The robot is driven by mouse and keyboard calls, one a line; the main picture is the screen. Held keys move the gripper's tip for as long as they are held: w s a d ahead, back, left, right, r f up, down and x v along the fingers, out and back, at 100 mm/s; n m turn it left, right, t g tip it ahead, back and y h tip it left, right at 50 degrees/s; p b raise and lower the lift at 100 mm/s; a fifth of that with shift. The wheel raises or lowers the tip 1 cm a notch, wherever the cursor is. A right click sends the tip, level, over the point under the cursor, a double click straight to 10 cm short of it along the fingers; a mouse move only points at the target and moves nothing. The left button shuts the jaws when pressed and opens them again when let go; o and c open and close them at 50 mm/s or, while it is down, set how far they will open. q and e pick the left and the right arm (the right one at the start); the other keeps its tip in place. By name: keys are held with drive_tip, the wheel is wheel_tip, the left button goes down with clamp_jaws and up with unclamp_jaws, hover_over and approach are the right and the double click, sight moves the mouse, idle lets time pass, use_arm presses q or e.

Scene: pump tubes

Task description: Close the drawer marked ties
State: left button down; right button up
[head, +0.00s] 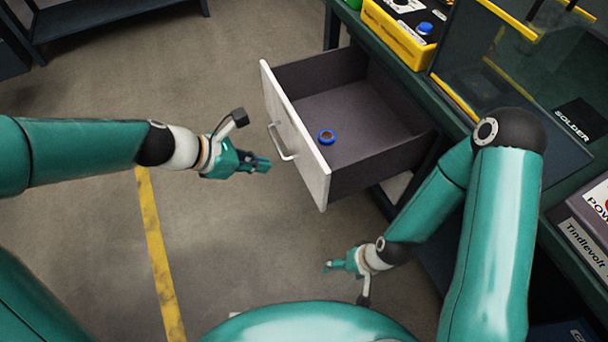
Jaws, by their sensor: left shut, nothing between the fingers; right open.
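The drawer (294,137) stands pulled open from under the bench, with a pale front and a grey handle (280,142). No marking on its front can be read from here. A small blue ring (326,137) lies inside on the drawer floor. My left gripper (262,163) is shut and empty, just left of the drawer front near the handle; whether it touches cannot be told, but a gap shows. My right gripper (332,266) is open and empty, below the drawer's near corner in the picture.
The green-edged bench (408,82) runs along the right. On it are a yellow box (398,32) with a blue knob, a dark screen panel, a SOLDER label (580,119) and a Tindlevolt box (588,245). The floor left of the drawer is clear, with a yellow line (155,240).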

sight(319, 167)
use_arm(q)
drive_tip(key=b+x, duration=0.1)
drive_tip(key=x, duration=0.3)
drive_tip(key=d+r+b+x, duration=0.1)
drive_tip(key=x, duration=0.3)
drive_tip(key=b+x, duration=0.1)
drive_tip(key=x, duration=0.3)
drive_tip(key=shift+w+d+r, duration=0.1)
drive_tip(key=shift+w+d, duration=0.1)
drive_tip(key=shift+d, duration=0.05)
drive_tip(key=shift+w+d, duration=0.25)
drive_tip(key=shift+d, duration=0.35)
